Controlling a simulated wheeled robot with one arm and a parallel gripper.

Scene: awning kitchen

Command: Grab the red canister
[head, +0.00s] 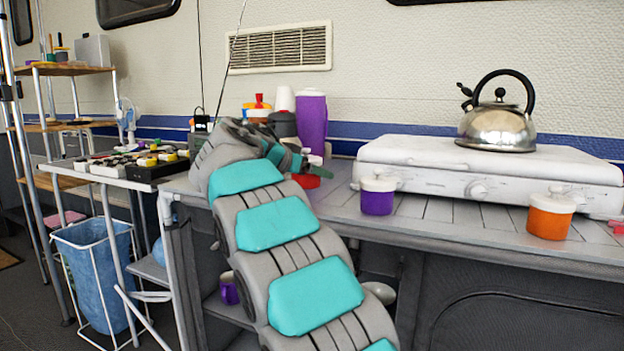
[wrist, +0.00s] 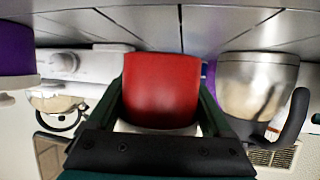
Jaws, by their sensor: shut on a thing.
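The red canister (wrist: 162,88) fills the middle of the wrist view, with one finger of my gripper (wrist: 163,100) on each side of it. My gripper is shut on it. In the head view, only a small red part of the canister (head: 308,182) shows below my gripper (head: 306,168); my arm and gripper hide the rest. It is at the counter, left of a purple canister with a white lid (head: 377,201). I cannot tell whether its base touches the counter.
A white stove (head: 440,178) with a steel kettle (head: 498,128) stands to the right. An orange canister (head: 551,222) is near the front edge. A tall purple container (head: 311,122) stands behind my gripper. A metallic vessel (wrist: 255,85) is close beside it in the wrist view.

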